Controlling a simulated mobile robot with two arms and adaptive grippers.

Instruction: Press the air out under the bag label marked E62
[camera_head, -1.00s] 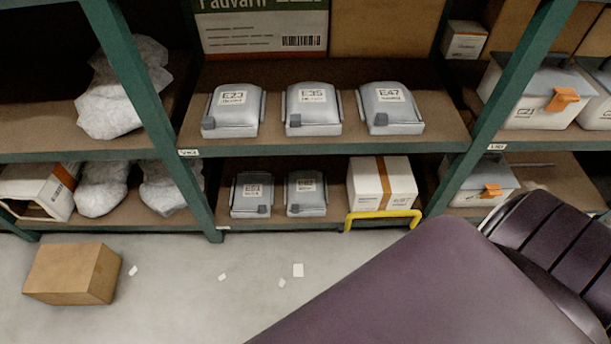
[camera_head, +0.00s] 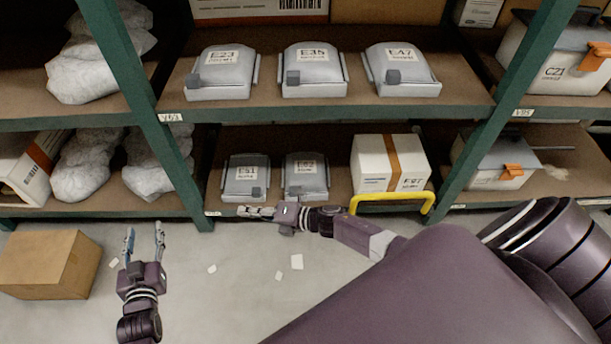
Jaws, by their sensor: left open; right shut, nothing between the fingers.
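The grey bag marked E62 (camera_head: 306,183) sits on the lower middle shelf, its white label (camera_head: 306,166) on its upper face. Another grey bag marked E51 (camera_head: 246,182) stands to its left. My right gripper (camera_head: 243,211) is shut and empty, pointing left in front of the shelf's front edge, just below the E51 bag. Its wrist is below the E62 bag and apart from it. My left gripper (camera_head: 145,232) is open and empty, pointing up, over the floor at the lower left.
A yellow bar (camera_head: 392,199) stands before a white box (camera_head: 388,165) right of E62. Bags E23 (camera_head: 222,75), E35 (camera_head: 314,73) and E47 (camera_head: 401,72) line the shelf above. A cardboard box (camera_head: 48,264) sits on the floor. Green posts flank the bay.

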